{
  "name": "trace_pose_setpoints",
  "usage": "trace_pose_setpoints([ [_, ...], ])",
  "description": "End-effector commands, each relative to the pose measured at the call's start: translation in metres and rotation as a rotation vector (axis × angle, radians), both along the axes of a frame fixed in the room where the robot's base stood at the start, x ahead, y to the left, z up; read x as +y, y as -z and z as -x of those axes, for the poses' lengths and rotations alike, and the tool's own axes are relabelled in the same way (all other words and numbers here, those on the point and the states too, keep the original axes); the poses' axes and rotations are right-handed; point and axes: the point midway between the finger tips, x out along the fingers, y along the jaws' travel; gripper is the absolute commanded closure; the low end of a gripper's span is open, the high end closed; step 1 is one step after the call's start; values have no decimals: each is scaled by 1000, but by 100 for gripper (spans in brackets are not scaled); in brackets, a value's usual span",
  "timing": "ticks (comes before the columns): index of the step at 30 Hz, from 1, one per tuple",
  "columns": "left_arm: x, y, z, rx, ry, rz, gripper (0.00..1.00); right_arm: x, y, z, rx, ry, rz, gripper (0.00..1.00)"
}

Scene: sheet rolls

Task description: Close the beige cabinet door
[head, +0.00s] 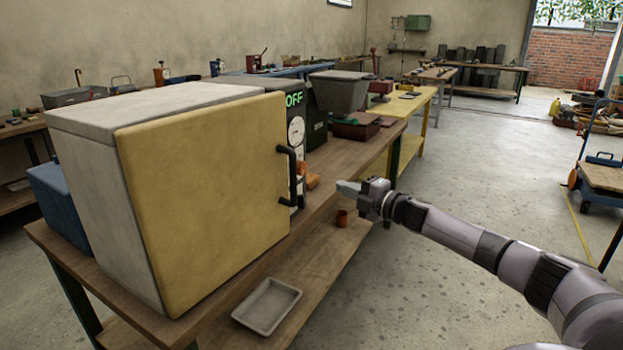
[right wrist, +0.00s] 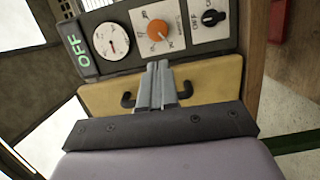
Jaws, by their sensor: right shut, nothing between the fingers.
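The beige cabinet door (head: 205,200) covers the front of the grey cabinet (head: 90,190) on the wooden bench. It lies at or close to the cabinet front; I cannot tell whether a small gap is left. Its black handle (head: 290,175) is upright at the right edge. My right gripper (head: 348,187) is shut and empty, to the right of the handle and apart from it in the head view. In the right wrist view its fingers (right wrist: 158,70) overlap the middle of the handle (right wrist: 128,99), with the door (right wrist: 215,82) behind. My left gripper is not in view.
A control panel (right wrist: 155,30) with a dial, knobs and a green OFF sign stands beside the door. A shallow tray (head: 267,306) and a copper cup (head: 342,218) are on the lower shelf. A blue box (head: 60,205) is behind the cabinet.

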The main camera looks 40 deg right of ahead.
Motion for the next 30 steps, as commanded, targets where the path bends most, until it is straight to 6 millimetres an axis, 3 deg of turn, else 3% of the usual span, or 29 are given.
trace_pose_setpoints([
  [7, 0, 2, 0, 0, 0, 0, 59, 33, -3, 37, 6, 23, -15, 100],
  [18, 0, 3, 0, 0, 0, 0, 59, 79, -38, 94, -2, 56, 22, 100],
  [24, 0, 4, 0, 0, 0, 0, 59, 93, -50, 109, -7, 62, 41, 100],
  [30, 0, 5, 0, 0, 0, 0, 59, 95, -53, 108, -10, 62, 42, 100],
])
